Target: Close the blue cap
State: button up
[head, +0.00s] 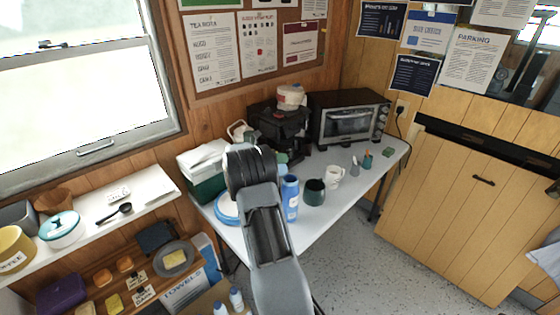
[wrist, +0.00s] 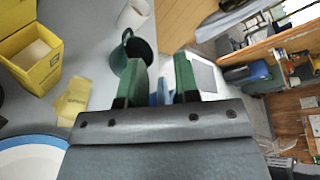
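A blue bottle (head: 291,199) with a pale label stands on the white table, just right of my arm in the head view. Its top is small there, and I cannot tell how its cap sits. In the wrist view my gripper (wrist: 160,82) has two green fingers standing apart. A small blue piece (wrist: 161,93) shows in the gap between them; it may be the bottle's top, and I cannot tell whether a finger touches it. My arm hides most of the gripper in the head view.
A dark green mug (head: 314,192) stands right of the bottle, with a white mug (head: 335,176) beyond it. A blue-rimmed white round item (head: 227,208) lies left of my arm. A toaster oven (head: 349,119) stands behind. The table's front edge is close to the bottle.

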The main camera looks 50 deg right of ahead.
jog(key=shift+c, duration=0.3)
grip_shut()
